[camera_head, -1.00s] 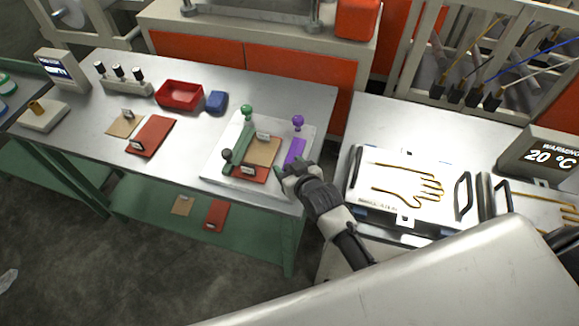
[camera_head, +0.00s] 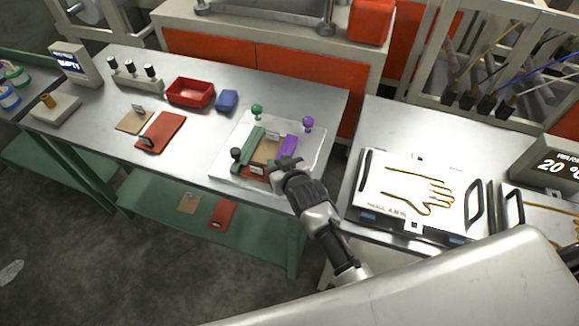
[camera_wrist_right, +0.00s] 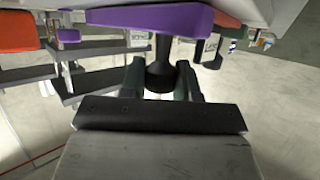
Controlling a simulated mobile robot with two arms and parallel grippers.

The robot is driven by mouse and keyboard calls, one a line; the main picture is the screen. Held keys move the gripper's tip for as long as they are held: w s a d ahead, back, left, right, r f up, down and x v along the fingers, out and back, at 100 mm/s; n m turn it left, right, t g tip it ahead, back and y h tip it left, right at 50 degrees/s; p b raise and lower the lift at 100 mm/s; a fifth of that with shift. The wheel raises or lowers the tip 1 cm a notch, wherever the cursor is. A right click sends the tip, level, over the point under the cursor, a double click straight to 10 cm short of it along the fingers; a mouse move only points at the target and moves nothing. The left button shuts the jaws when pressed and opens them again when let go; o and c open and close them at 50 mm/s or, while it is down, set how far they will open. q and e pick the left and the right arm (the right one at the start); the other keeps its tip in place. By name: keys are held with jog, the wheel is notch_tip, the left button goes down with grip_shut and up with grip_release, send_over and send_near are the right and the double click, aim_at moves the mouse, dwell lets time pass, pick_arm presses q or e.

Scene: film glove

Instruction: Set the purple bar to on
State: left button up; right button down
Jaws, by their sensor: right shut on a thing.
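The purple bar (camera_head: 290,145) lies on the pale plate (camera_head: 310,170) on the left table, its far end near a purple ball knob (camera_head: 308,122). It reaches over the right edge of a brown pad (camera_head: 266,150). My right gripper (camera_head: 284,166) is at the bar's near end and covers it in the head view. In the right wrist view the purple bar (camera_wrist_right: 150,18) runs across the top, and a dark knob (camera_wrist_right: 160,72) on it stands between the fingers of my right gripper (camera_wrist_right: 161,80), which is shut on it. My left gripper is not in view.
A green bar (camera_head: 252,147) with a green knob (camera_head: 257,112) and a dark knob (camera_head: 236,155) lies on the plate's left side. A red card (camera_head: 163,130), red tray (camera_head: 190,93) and blue block (camera_head: 227,100) lie further left. A glove-outline press (camera_head: 395,190) stands right.

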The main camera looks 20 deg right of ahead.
jog(key=shift+s+d, duration=0.1)
jog(key=c, duration=0.8)
grip_release()
jog(key=shift+c, duration=0.2)
jog(key=b+v, duration=0.1)
jog(key=v, duration=0.9)
jog(key=shift+s+r, duration=0.25)
jog(key=shift+s, duration=0.05)
